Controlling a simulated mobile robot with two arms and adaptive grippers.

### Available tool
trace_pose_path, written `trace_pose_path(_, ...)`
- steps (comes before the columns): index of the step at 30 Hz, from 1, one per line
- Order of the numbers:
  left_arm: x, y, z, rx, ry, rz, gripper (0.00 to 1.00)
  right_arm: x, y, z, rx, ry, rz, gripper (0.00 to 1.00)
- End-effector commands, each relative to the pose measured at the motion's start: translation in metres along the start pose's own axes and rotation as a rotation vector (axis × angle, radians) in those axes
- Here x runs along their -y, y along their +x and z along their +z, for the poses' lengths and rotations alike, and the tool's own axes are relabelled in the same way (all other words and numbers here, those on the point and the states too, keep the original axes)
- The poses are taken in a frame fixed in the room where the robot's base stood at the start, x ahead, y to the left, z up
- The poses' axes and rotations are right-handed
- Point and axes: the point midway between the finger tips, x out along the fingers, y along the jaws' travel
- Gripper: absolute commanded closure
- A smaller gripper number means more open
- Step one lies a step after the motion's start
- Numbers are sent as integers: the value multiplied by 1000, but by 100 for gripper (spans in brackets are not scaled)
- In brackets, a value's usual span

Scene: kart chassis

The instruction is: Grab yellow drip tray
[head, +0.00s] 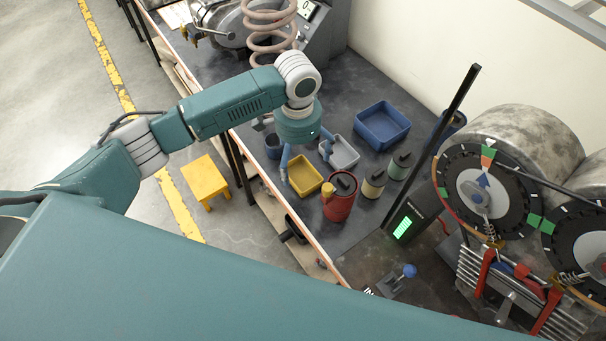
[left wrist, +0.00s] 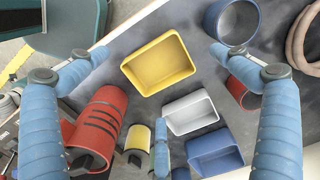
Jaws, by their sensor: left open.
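The yellow drip tray (head: 304,178) is a shallow, open rectangular tray on the dark workbench, near its front edge. In the left wrist view the yellow drip tray (left wrist: 158,68) lies between my spread fingers and looks empty. My left gripper (head: 306,162) is open above the tray, with its blue fingers pointing down on either side of it. In the left wrist view the left gripper (left wrist: 157,54) holds nothing, and its fingertips look apart from the tray. My right gripper is not in view.
A grey tray (head: 345,154) and a larger blue tray (head: 382,127) lie beyond the yellow one. A red can (head: 341,199) stands close on its right, with smaller cans beyond. A dark blue round container (head: 273,147) is to the left. A yellow stool (head: 205,181) stands on the floor.

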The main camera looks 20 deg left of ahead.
Motion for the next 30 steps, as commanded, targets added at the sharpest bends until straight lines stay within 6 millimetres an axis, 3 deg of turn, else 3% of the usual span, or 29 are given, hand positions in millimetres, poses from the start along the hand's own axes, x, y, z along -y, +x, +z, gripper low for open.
trace_pose_path(4,-2,10,0,0,1,1,0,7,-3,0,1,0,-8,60)
trace_pose_path(13,-7,51,-3,2,1,1,0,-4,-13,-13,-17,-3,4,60)
trace_pose_path(22,-7,58,-3,-1,3,0,0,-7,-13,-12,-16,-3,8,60)
trace_pose_path(23,-7,58,-3,-1,3,0,2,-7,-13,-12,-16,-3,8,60)
trace_pose_path(30,-7,58,-3,-1,2,0,50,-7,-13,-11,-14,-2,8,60)
